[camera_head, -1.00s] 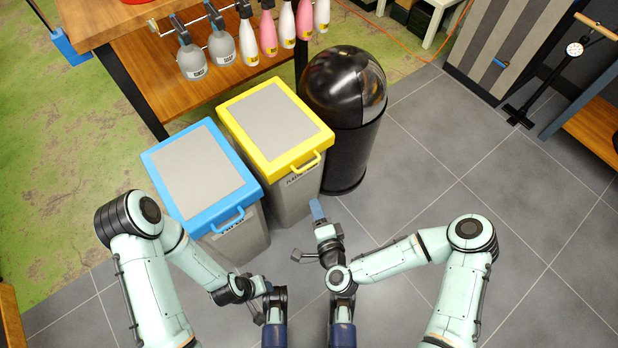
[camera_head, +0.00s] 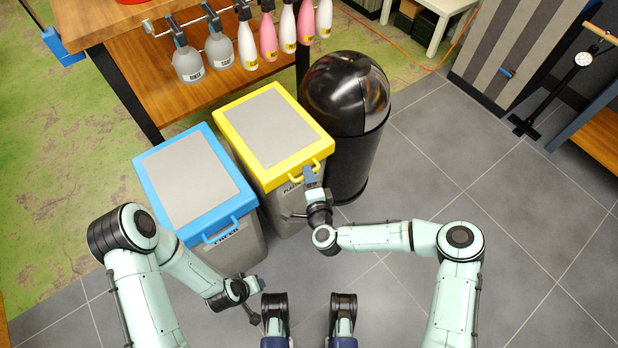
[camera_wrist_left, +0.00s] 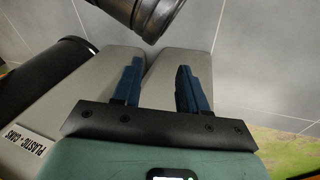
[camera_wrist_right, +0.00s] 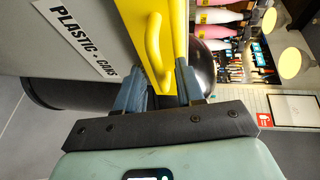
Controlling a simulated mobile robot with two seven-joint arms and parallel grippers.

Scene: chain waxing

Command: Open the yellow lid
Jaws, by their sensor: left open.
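The yellow lid (camera_head: 229,126) has a grey centre panel and sits closed on a grey bin (camera_head: 283,208) labelled plastic and cans. Its yellow handle (camera_head: 318,168) is on the front edge; it shows large in the right wrist view (camera_wrist_right: 154,50). My right gripper (camera_head: 309,175) is at the handle, its fingers apart. In the right wrist view its fingers (camera_wrist_right: 160,88) are just below the handle; whether they touch it I cannot tell. My left gripper (camera_wrist_left: 158,85) is open and empty, low in front of the blue-lidded bin.
A bin with a closed blue lid (camera_head: 240,204) stands close on the left. A black domed bin (camera_head: 355,150) stands close on the right. A wooden bench (camera_head: 185,98) with hanging spray bottles (camera_head: 220,50) is behind.

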